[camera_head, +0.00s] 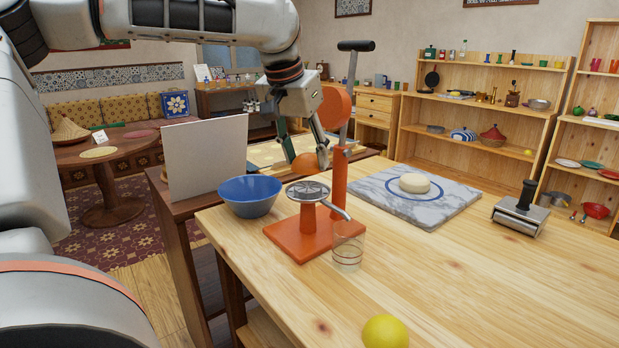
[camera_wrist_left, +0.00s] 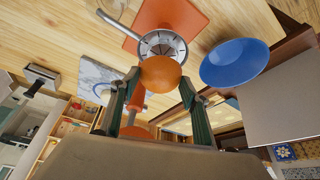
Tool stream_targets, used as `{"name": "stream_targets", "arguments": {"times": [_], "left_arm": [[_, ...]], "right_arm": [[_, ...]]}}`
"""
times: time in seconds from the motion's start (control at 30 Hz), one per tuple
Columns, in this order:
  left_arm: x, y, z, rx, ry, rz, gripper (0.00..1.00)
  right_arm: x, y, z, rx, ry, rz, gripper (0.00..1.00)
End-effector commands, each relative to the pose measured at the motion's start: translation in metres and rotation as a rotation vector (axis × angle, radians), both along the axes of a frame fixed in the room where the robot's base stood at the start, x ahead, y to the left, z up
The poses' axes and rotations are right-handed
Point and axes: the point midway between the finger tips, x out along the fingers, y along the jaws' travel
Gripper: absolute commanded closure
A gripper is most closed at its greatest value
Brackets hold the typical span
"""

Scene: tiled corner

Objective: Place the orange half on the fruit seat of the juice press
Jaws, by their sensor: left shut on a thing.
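The juice press has an orange base (camera_head: 298,241), an upright column with a dark-handled lever, and a round grey fruit seat (camera_head: 308,190). My left gripper (camera_head: 308,158) is shut on the orange half (camera_head: 305,165), behind and above the seat in the head view. In the left wrist view the orange half (camera_wrist_left: 161,73) shows between the fingers of the left gripper (camera_wrist_left: 158,92), overlapping the edge of the metal seat (camera_wrist_left: 163,45). The orange half appears apart from the seat; the exact gap cannot be told. My right gripper is not in view.
A blue bowl (camera_head: 250,197) stands left of the press, and a clear glass (camera_head: 348,250) stands at its front right under the spout. A marble slab (camera_head: 440,207) with dough lies right. A yellow fruit (camera_head: 385,331) is at the front. The table's right front is clear.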

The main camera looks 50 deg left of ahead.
Motion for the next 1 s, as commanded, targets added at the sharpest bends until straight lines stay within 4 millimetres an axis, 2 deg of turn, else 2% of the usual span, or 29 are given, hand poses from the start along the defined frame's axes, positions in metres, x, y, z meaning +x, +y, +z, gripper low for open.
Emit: {"name": "stream_targets", "arguments": {"times": [0.13, 0.37, 0.4, 0.6, 0.63, 0.67, 1.0], "left_arm": [[0.000, 0.000, -0.009, 0.000, -0.001, 0.000, 0.77], [0.001, 0.000, -0.044, -0.001, 0.004, 0.000, 0.77], [0.000, 0.000, -0.045, -0.002, 0.002, 0.001, 0.80], [0.000, 0.000, -0.043, -0.001, -0.001, 0.001, 0.80], [-0.001, 0.000, -0.043, -0.001, -0.001, 0.001, 0.46], [-0.001, 0.000, -0.043, 0.000, -0.001, 0.001, 0.39], [-0.001, 0.000, -0.042, 0.000, -0.002, 0.001, 0.37]], "right_arm": [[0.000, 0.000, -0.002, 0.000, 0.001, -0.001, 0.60], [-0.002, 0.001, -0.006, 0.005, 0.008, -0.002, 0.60], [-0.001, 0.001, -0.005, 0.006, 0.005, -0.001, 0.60], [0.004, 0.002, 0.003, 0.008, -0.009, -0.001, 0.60], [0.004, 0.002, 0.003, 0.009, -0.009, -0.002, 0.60], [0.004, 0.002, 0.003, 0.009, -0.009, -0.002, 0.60], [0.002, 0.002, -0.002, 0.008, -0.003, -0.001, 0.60]]}}
